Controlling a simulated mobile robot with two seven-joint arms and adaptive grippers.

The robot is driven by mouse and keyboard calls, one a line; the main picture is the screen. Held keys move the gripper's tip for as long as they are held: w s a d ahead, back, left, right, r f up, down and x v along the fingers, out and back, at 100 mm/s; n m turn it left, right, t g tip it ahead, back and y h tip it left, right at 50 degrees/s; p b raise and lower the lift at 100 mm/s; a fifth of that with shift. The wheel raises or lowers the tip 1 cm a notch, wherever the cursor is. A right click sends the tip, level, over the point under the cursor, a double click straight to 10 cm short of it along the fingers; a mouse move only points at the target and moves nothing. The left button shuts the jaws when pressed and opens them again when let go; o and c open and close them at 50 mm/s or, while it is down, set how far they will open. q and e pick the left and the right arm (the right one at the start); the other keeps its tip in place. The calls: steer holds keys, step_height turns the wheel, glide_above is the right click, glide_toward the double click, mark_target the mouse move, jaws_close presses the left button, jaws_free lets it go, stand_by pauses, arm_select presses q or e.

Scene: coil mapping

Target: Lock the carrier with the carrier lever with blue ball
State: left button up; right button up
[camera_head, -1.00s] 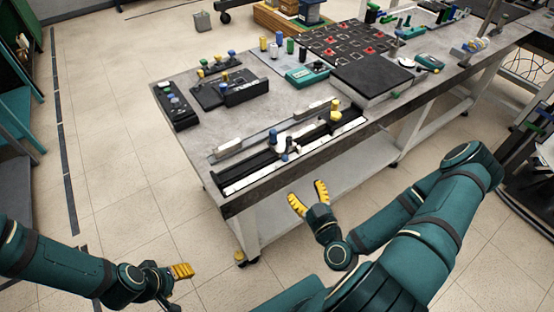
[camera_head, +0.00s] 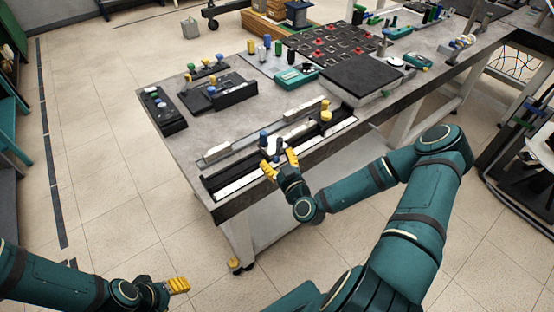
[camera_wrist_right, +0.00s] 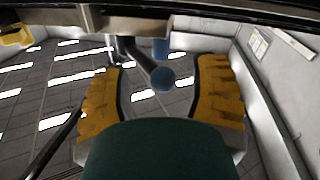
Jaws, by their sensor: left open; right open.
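The lever's blue ball (camera_wrist_right: 163,80) shows in the right wrist view on a dark arm, between the two yellow fingers of my right gripper (camera_wrist_right: 155,98), with gaps on both sides. A blue cylinder knob (camera_wrist_right: 161,48) is just beyond it. In the head view my right gripper (camera_head: 280,162) is open at the front edge of the rail fixture (camera_head: 235,187), by the carrier with the blue knob (camera_head: 264,138). There the fingers partly hide the lever. My left gripper (camera_head: 179,286) is low at the left, away from the table, and appears open and empty.
A yellow knob (camera_head: 326,109) stands at the rail's right end. A black box (camera_head: 233,93) and a black button panel (camera_head: 160,110) lie farther back. A dark plate (camera_head: 361,75) is at the right. The floor left of the table is clear.

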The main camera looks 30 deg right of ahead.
mark_target(279, 149)
jaws_close()
steer(key=shift+d+r, duration=0.1)
stand_by(0.4)
steer(key=shift+s+d+r+n+g+y+b, duration=0.1)
steer(key=shift+s+d+n+g+y+b, duration=0.15)
steer(key=shift+d+n+g+y+b, duration=1.1)
steer(key=shift+s+d+f+n+t+y+b, duration=0.1)
steer(key=shift+s+d+n+y+b, duration=0.3)
steer(key=shift+n+y, duration=2.05)
steer(key=shift+s+d+r+n+g+y+b, duration=0.1)
steer(key=shift+d+n+g+y+b, duration=0.75)
steer(key=shift+y, duration=2.15)
steer(key=shift+d+t, duration=0.3)
